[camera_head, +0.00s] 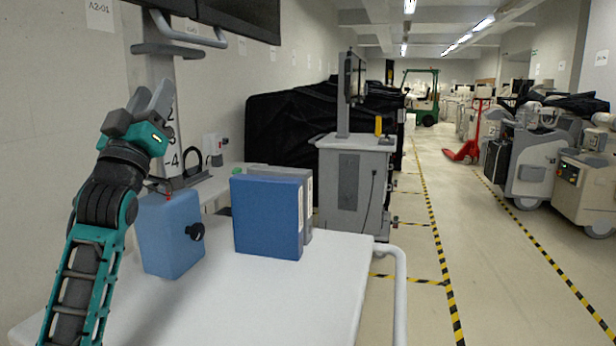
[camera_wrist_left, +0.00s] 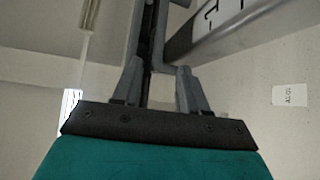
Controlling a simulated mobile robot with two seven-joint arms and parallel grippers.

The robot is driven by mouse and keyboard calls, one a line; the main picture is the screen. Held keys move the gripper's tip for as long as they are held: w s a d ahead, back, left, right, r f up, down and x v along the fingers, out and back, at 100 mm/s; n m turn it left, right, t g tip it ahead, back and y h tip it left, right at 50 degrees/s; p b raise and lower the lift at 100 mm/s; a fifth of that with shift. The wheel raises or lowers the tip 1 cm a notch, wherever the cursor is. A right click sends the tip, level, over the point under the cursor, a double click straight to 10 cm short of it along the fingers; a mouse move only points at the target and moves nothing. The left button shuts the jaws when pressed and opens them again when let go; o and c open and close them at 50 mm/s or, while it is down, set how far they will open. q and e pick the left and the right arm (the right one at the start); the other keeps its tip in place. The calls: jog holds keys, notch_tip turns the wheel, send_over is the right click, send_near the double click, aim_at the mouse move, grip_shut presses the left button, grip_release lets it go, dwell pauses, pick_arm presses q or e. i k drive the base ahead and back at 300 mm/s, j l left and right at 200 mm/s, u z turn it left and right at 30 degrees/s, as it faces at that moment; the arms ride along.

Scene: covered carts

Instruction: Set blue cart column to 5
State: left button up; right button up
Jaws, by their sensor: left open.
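The cart with the blue box (camera_head: 167,235) has a grey upright column (camera_head: 160,68) at its back, marked with dark numbers. A 2 and a 4 can be read, and part of the scale is hidden behind my left gripper. A dark monitor (camera_head: 225,14) and a grey handle (camera_head: 187,36) sit at the column's top. My left gripper (camera_head: 152,96) is open and points up, in front of the column and below the handle. In the left wrist view the open fingers (camera_wrist_left: 160,80) point up, with the grey numbered column (camera_wrist_left: 230,22) at upper right. My right gripper is out of view.
The white cart top (camera_head: 270,305) carries the blue box with a black knob and blue and grey binders (camera_head: 268,217). A white rail (camera_head: 398,285) runs at its right. A grey cart (camera_head: 355,180) stands behind; the taped aisle (camera_head: 480,250) is clear.

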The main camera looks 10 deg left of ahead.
aim_at(162, 39)
jog(key=k+l, duration=0.1)
jog(key=k, duration=0.9)
